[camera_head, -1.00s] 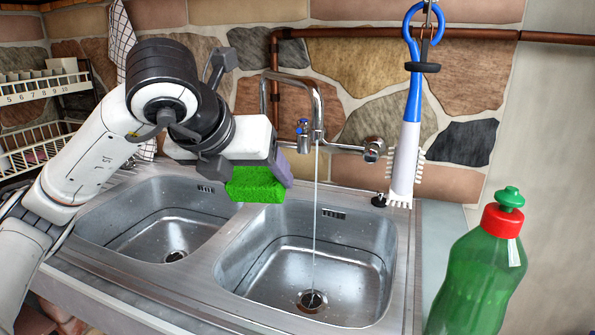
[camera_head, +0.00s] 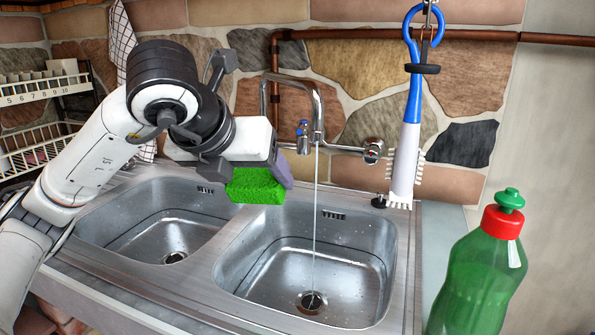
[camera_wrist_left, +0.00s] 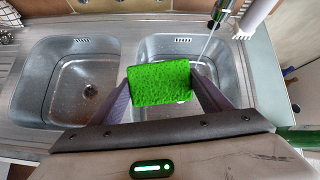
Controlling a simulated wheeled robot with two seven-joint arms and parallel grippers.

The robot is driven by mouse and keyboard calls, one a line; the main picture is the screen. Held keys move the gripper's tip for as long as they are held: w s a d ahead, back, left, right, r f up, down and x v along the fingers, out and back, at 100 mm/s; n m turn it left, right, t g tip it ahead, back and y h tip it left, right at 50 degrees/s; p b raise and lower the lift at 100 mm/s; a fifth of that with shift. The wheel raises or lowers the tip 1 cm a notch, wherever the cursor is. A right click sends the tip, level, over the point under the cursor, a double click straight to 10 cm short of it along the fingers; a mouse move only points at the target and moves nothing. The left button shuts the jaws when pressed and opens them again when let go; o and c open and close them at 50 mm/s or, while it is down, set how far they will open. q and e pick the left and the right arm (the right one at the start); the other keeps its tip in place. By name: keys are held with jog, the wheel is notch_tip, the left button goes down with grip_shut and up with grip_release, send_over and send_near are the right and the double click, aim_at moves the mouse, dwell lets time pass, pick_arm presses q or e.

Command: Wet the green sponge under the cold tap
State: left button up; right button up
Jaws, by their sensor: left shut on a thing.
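The green sponge (camera_head: 256,186) is held by my left gripper (camera_head: 282,172) above the divider and left edge of the right basin. In the left wrist view the sponge (camera_wrist_left: 160,83) sits between the two fingers of the gripper (camera_wrist_left: 159,92), which are shut on it. The tap (camera_head: 318,108) has a blue-marked handle (camera_head: 302,130). A thin stream of water (camera_head: 316,210) runs from its spout into the right basin (camera_head: 360,245). The sponge is to the left of the stream and apart from it. My right gripper is not in view.
The left basin (camera_head: 130,232) is empty. A blue and white brush (camera_head: 405,150) hangs right of the tap. A green bottle with a red cap (camera_head: 475,280) stands at the front right. A dish rack (camera_head: 40,140) is at the far left.

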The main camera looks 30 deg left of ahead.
aim_at(237, 174)
pick_arm(q)
jog(key=shift+s+a+r+p, duration=0.2)
jog(key=shift+s+a+r, duration=0.1)
jog(key=shift+s+r, duration=0.45)
jog(key=shift+s+a+r+p, duration=0.25)
jog(key=shift+s+r, duration=0.35)
jog(key=shift+s, duration=0.2)
jog(key=shift+s+a+r+p, duration=0.15)
jog(key=shift+s+a+r, duration=0.15)
jog(key=shift+s+r, duration=0.45)
jog(key=shift+f, duration=0.1)
